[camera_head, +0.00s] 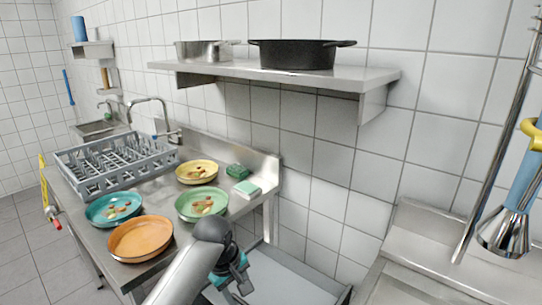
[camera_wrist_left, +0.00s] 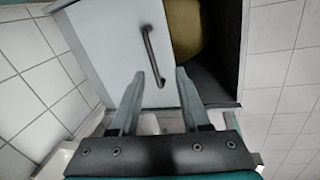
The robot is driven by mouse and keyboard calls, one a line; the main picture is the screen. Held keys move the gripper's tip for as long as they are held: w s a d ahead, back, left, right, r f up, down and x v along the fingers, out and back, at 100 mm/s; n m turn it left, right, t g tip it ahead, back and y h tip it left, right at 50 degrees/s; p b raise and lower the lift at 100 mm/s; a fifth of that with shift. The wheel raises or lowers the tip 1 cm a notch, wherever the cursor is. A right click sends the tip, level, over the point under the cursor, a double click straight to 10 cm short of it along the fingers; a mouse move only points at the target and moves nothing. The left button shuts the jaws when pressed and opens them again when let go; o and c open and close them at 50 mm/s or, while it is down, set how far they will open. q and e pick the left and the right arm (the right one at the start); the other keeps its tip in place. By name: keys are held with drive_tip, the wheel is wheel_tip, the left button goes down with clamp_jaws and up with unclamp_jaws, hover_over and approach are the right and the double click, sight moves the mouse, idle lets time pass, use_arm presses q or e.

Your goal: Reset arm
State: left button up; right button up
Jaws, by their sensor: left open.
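My left gripper (camera_head: 239,286) shows at the bottom middle of the head view, below and in front of the steel counter. In the left wrist view the two fingers of this gripper (camera_wrist_left: 160,78) stand apart, open, with nothing held between them. A bent metal handle (camera_wrist_left: 148,52) on a white panel (camera_wrist_left: 112,45) appears just beyond the fingertips. I cannot tell whether the fingers touch it. My right gripper is in neither view.
The steel counter (camera_head: 160,262) carries a grey dish rack (camera_head: 75,172), a yellow plate (camera_head: 197,171), a teal plate (camera_head: 113,208), a green plate (camera_head: 201,204), an orange plate (camera_head: 140,238) and sponges (camera_head: 247,188). A wall shelf (camera_head: 300,74) holds pots. A dark opening with a yellowish object (camera_wrist_left: 186,28) borders the panel.

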use_arm(q)
drive_tip(key=s+a+f+m, duration=0.1)
drive_tip(key=s+f+m, duration=0.45)
drive_tip(key=s, duration=0.75)
drive_tip(key=s+a+r+m+t+y, duration=0.1)
drive_tip(key=s+a+r+m, duration=0.15)
drive_tip(key=s, duration=0.45)
drive_tip(key=s+a+r+m+t, duration=0.15)
drive_tip(key=s+a, duration=0.25)
drive_tip(key=s, duration=0.4)
wheel_tip(320, 180, down, 26)
drive_tip(key=s+m+g+b, duration=0.1)
drive_tip(key=s+g+b, duration=0.1)
drive_tip(key=b, duration=0.1)
drive_tip(key=s+a+f+g+b, duration=0.1)
drive_tip(key=s+a+f, duration=0.2)
drive_tip(key=s+f, duration=1.2)
drive_tip(key=shift+s+f+y+b, duration=0.2)
drive_tip(key=shift+s+y+b, duration=0.1)
drive_tip(key=shift+b, duration=0.1)
